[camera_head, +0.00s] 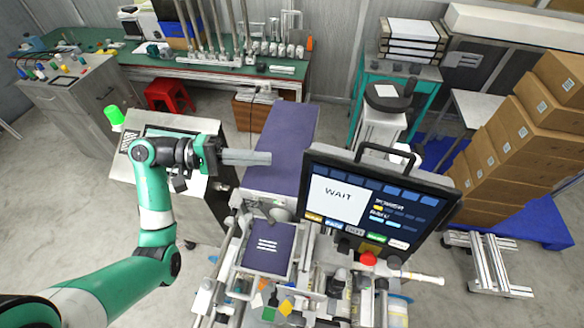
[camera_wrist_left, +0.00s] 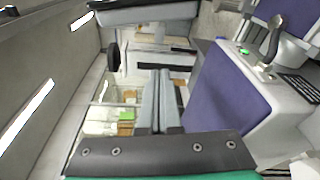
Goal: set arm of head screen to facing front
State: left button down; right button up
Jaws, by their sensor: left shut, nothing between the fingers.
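The head screen (camera_head: 385,205) is a dark-framed panel reading WAIT, at centre right of the head view. Its lit face shows to me, tilted, and a dark handle (camera_head: 388,156) runs along its top edge. The arm that carries the screen is mostly hidden behind and below it. My left gripper (camera_head: 268,158) is shut and empty. Its long grey fingers point right, in front of the purple machine body and left of the screen, apart from the screen in the picture. The fingers (camera_wrist_left: 160,80) also show side by side in the left wrist view. My right gripper is not in view.
The purple machine column (camera_head: 285,135) stands behind my left fingertips. Below the screen is a crowded machine bed (camera_head: 300,285) with a red knob (camera_head: 368,258). Cardboard boxes (camera_head: 525,140) are stacked at right. A green-topped bench (camera_head: 225,66) stands at the back. Floor at far left is clear.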

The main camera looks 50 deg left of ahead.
pick_arm(q)
jog(key=p+x, duration=0.1)
jog(key=x, duration=0.2)
jog(key=p+x, duration=0.1)
jog(key=x, duration=0.2)
jog(key=p+x, duration=0.1)
jog(key=x, duration=0.2)
jog(key=shift+d+r, duration=0.1)
jog(key=shift+r, duration=0.2)
jog(key=s+d+p, duration=0.2)
jog(key=shift+r+p, duration=0.25)
jog(key=shift+p, duration=0.15)
jog(key=shift+s+d+f, duration=0.1)
jog(key=shift+s+d, duration=0.15)
jog(key=shift+s, duration=0.05)
